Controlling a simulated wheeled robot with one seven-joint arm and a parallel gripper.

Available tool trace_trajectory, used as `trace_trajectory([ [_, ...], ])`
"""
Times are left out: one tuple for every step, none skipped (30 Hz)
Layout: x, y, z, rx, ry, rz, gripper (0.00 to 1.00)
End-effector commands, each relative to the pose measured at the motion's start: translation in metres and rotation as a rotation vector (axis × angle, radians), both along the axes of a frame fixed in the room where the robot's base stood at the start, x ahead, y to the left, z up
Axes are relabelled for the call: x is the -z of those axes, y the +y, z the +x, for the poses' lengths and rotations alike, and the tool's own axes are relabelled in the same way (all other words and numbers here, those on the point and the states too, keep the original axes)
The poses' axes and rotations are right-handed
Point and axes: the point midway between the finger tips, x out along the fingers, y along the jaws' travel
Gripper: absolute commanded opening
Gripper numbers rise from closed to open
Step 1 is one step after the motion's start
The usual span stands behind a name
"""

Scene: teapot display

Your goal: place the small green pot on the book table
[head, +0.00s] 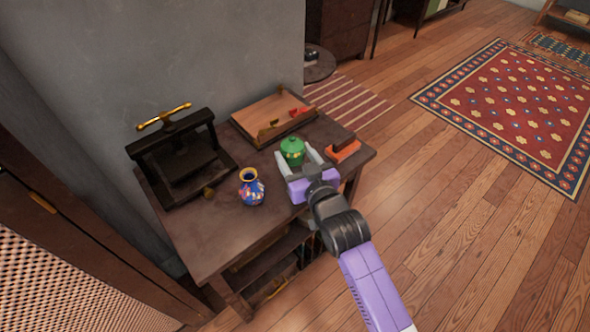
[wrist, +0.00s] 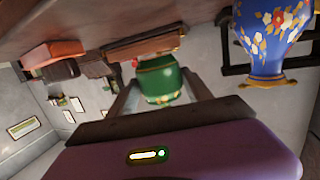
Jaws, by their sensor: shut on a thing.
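The small green pot (head: 292,150) is rounded and lidded, with a gold-coloured knob. In the head view it is over the right half of the dark wooden table (head: 225,235). My gripper (head: 295,157) reaches in from the front right, its two pale fingers shut on the pot's sides. In the wrist view, which is upside down, the pot (wrist: 160,80) sits between the fingers (wrist: 162,90). The pot looks upright. I cannot tell whether its base touches the tabletop. The fingers hide part of its lower body.
A blue floral vase (head: 251,188) stands left of my gripper. A black book press (head: 180,155) is at the table's left. A wooden board with brass and red parts (head: 275,115) lies behind the pot. An orange-brown block (head: 343,149) is close to the right.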

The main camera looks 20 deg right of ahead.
Motion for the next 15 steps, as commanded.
trace_trajectory([
  [0.005,0.000,0.000,0.000,-0.001,0.000,0.09],
  [0.006,0.000,0.000,0.000,-0.001,0.000,0.09],
  [0.008,0.000,0.001,0.000,-0.002,0.000,0.09],
  [0.010,0.000,0.000,0.000,-0.002,0.000,0.09],
  [0.012,0.000,0.000,0.000,-0.002,0.000,0.09],
  [0.017,0.000,0.000,0.000,-0.001,0.000,0.09],
  [0.022,0.000,0.000,0.000,0.001,0.000,0.09],
  [0.027,0.000,0.000,0.000,0.000,0.000,0.09],
  [0.033,0.000,0.000,0.000,0.001,0.000,0.09],
  [0.038,0.000,0.000,0.000,0.000,0.000,0.09],
  [0.041,0.000,0.000,0.000,-0.001,0.000,0.09],
  [0.046,0.000,0.000,0.000,0.000,0.000,0.09],
  [0.048,0.000,0.000,0.000,-0.001,0.000,0.09],
  [0.049,0.000,0.000,0.000,-0.002,0.000,0.09],
  [0.051,0.000,0.000,0.000,-0.003,0.000,0.09],
])
